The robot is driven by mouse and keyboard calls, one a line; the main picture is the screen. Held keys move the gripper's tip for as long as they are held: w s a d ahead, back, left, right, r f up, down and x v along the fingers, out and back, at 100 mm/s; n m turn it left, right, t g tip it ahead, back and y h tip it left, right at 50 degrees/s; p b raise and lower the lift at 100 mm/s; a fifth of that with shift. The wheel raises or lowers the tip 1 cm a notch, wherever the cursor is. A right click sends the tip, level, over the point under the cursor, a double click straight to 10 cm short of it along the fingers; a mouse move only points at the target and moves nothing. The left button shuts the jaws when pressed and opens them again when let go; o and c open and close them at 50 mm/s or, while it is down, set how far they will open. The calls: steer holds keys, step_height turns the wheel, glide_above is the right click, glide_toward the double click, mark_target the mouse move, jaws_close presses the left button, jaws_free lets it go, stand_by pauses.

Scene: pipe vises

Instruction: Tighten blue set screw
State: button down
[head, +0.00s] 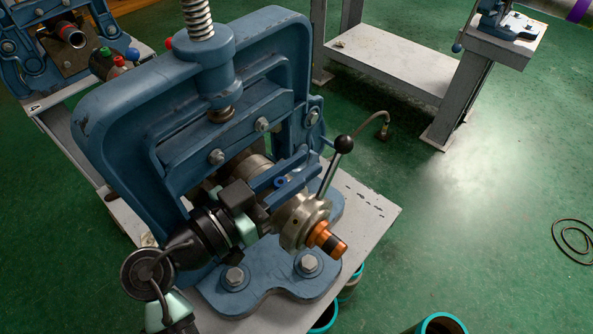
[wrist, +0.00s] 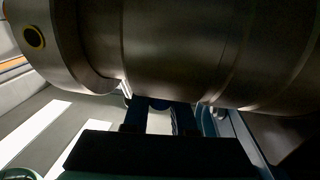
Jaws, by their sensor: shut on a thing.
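A metal cylindrical fitting (head: 300,220) with an orange-and-dark end (head: 326,238) lies in the large blue vise. The small blue set screw (head: 281,183) shows on its upper side. My gripper (head: 289,176) reaches in from the left, its bluish fingers on both sides of the screw and closed on it. In the wrist view my gripper (wrist: 160,115) points at the blue screw (wrist: 160,104), which shows only as a small dark blue patch between the fingertips. The fitting (wrist: 190,45) fills the top of that view. The exact finger contact is partly hidden.
The vise frame (head: 120,150) rises close behind my gripper. A lever with a black knob (head: 344,144) stands right of the fingers. Another blue vise with a fitting bearing red, green and blue knobs (head: 131,54) is at back left. The green floor right is mostly clear.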

steer(key=shift+d+f+m+g+h+b, duration=0.1)
steer(key=shift+f+m+g+h+b, duration=0.1)
steer(key=shift+m+g+h+b, duration=0.35)
steer(key=shift+s+r+m+g+b, duration=0.15)
steer(key=shift+r+m+g+b, duration=0.1)
steer(key=shift+g+b, duration=0.15)
steer(key=c, duration=0.7)
jaws_free()
steer(key=shift+c, duration=0.2)
steer(key=shift+r+t+p, duration=0.1)
steer(key=shift+t+p, duration=0.15)
steer(key=shift+p, duration=0.35)
